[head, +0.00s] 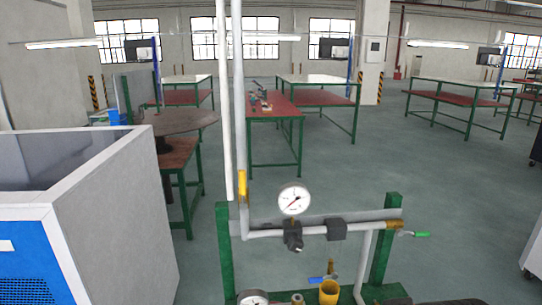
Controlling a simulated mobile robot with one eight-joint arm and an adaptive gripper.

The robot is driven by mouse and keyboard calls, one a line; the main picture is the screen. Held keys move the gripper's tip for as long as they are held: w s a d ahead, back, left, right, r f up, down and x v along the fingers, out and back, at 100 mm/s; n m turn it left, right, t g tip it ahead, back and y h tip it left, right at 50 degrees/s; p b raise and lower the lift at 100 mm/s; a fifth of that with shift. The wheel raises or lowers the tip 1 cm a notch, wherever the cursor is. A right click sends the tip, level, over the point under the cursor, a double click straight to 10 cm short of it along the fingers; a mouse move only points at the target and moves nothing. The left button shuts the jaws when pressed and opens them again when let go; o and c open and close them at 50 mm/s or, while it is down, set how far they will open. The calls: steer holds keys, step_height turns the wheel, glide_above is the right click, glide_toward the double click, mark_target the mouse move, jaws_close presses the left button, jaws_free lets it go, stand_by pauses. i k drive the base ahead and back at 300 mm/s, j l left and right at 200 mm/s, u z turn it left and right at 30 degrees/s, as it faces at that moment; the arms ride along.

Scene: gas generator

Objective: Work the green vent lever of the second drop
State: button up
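A small green lever (421,234) sticks out to the right from a brass-coloured valve (396,225) at the right end of the horizontal grey pipe (265,233). The lever looks about level. I cannot tell from this view which drop it belongs to. A round white pressure gauge (294,198) stands on the pipe above a dark fitting (293,236). A blue lever (318,280) sits on a lower valve, above a yellow cup-like part (329,291). My gripper is not clearly in view; dark shapes at the bottom edge are cut off.
Green posts (385,240) carry the pipe rack, and tall pipes (238,110) rise on its left. A second gauge (252,298) is cut off at the bottom. A large white-and-blue cabinet (115,215) stands at left. Workbenches (275,115) stand behind.

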mark_target(400, 232)
steer(key=k+l+z, duration=0.1)
steer(key=z, duration=0.4)
steer(key=l+z, duration=0.25)
steer(key=z, duration=0.25)
steer(key=l+z, duration=0.2)
steer(key=z, duration=0.3)
